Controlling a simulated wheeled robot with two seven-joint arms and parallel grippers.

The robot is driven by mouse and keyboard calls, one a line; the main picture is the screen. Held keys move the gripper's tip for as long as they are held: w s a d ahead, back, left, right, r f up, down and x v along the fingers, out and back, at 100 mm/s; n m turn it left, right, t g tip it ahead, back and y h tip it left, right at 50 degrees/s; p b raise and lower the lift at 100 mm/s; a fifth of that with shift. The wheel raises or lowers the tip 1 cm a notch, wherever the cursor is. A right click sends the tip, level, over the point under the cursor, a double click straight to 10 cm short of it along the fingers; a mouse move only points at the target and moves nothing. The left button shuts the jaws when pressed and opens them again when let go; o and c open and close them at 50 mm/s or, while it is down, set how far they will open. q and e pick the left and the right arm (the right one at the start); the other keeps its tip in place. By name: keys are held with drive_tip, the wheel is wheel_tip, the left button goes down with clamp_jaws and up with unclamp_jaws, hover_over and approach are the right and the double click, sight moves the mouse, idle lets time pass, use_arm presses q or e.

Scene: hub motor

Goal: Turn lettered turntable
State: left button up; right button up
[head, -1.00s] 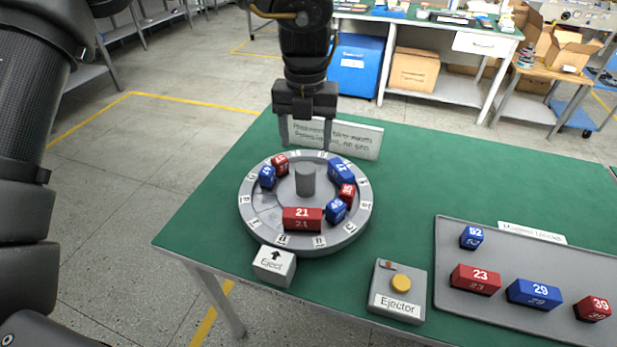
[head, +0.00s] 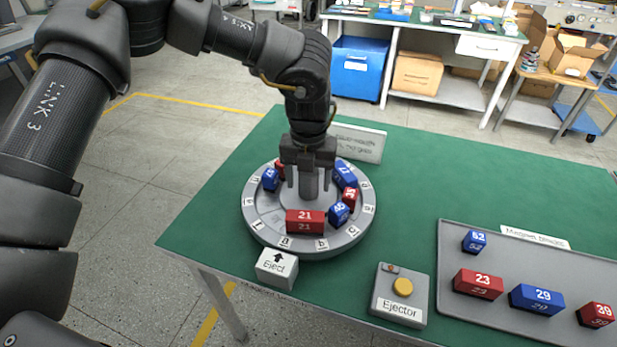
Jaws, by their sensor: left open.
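The grey lettered turntable (head: 272,228) sits on the green table. Its rim carries letter tags, with "a", "b" and "c" readable along the front. On it stand a red block 21 (head: 305,221), a blue block (head: 339,213), a small red block (head: 349,198), a blue block at the back right (head: 345,173), a blue block at the left (head: 271,179) and a partly hidden red block (head: 280,169). My left gripper (head: 309,194) points down over the turntable's centre, open, its fingers around the grey central knob (head: 308,184); contact cannot be told. My right gripper is not in view.
A white "Eject" marker (head: 277,268) stands in front of the turntable. The Ejector box (head: 399,295) with a yellow button is to its right. A grey tray (head: 455,235) with several numbered blocks lies at the right. A sign (head: 360,143) stands behind the turntable.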

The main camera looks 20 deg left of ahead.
use_arm(q)
clamp_jaws()
idle(0.4)
